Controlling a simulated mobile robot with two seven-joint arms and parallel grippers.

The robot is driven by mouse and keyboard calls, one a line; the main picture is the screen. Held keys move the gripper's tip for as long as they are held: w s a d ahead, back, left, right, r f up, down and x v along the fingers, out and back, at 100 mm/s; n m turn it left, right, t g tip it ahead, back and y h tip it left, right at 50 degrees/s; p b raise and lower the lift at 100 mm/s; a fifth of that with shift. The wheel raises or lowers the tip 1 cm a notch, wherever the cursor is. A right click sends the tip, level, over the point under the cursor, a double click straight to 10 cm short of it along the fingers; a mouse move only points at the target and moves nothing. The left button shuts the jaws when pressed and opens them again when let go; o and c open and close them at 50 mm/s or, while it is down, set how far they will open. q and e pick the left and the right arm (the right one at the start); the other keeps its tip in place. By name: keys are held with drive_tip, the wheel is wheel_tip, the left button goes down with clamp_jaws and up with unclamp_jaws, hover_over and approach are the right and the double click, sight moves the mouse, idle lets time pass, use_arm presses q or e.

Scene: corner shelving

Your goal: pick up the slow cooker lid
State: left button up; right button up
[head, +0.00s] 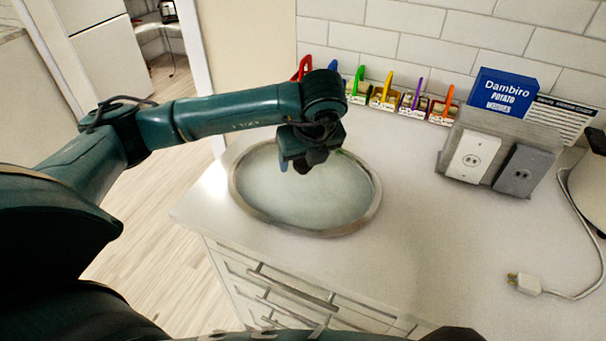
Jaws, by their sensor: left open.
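The slow cooker lid (265,195) is an oval pale glass lid with a metal rim. It lies flat on the white counter near its left end. My left gripper (308,163) hangs above the far part of the lid, pointing down, with its jaws open. The gripper covers part of the lid, so I cannot see a handle clearly or tell whether the fingers touch it. My right gripper is not in view.
A row of small boxes with coloured clips (384,98) stands along the tiled wall. A blue box (503,92) and an outlet block (495,158) stand at the back right. A white plug (524,284) and its cord lie at the right. The counter's middle is clear.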

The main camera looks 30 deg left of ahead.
use_arm(q)
clamp_jaws()
idle(0.7)
